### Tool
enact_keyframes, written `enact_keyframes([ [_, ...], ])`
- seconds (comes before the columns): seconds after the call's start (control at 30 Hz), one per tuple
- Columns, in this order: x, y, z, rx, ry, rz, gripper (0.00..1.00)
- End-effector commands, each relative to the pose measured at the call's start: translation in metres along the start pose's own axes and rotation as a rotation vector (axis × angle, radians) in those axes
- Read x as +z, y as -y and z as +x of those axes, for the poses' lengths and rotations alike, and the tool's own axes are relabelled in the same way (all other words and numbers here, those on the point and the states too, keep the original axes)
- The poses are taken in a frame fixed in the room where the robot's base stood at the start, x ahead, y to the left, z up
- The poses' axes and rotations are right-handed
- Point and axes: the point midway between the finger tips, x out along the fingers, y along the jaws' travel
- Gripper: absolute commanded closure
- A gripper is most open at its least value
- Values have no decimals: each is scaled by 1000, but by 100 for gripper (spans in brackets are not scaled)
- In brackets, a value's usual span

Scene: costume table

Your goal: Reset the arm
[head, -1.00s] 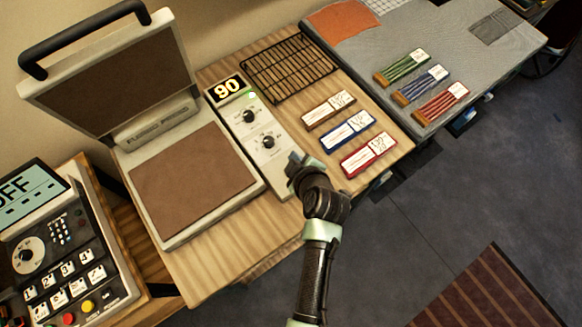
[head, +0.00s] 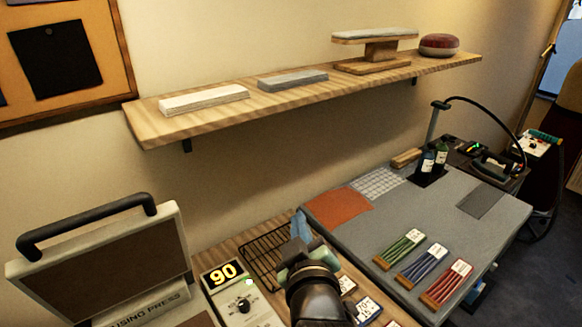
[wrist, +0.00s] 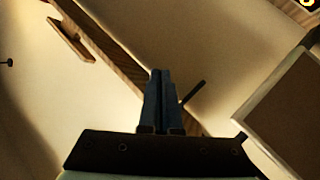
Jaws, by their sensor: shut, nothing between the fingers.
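My gripper (head: 301,226) is raised in front of the wire rack in the head view, with my dark wrist and arm below it at the bottom centre. In the wrist view my gripper (wrist: 160,88) shows its two blue-grey fingers side by side, pressed together with nothing between them. They point toward the wall and the shelf underside. The fusing press (head: 110,262) stands open at the lower left in the head view, its lid up. Its control panel (head: 242,300) shows 90 and a green light.
A wooden wall shelf (head: 300,97) carries flat boards, a small stand and a red-topped round item.

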Motion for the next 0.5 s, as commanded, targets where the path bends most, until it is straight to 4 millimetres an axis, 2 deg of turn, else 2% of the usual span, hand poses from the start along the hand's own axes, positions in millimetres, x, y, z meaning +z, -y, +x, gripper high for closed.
enact_keyframes([
  [0.03,-34,-22,-6,63,-75,39,100],
  [0.17,-114,-73,-39,199,-263,162,100],
  [0.2,-137,-87,-54,235,-328,203,100],
  [0.3,-190,-118,-98,310,-497,304,100],
  [0.4,-231,-140,-145,357,-659,396,100],
  [0.5,-257,-154,-186,383,-788,466,100],
])
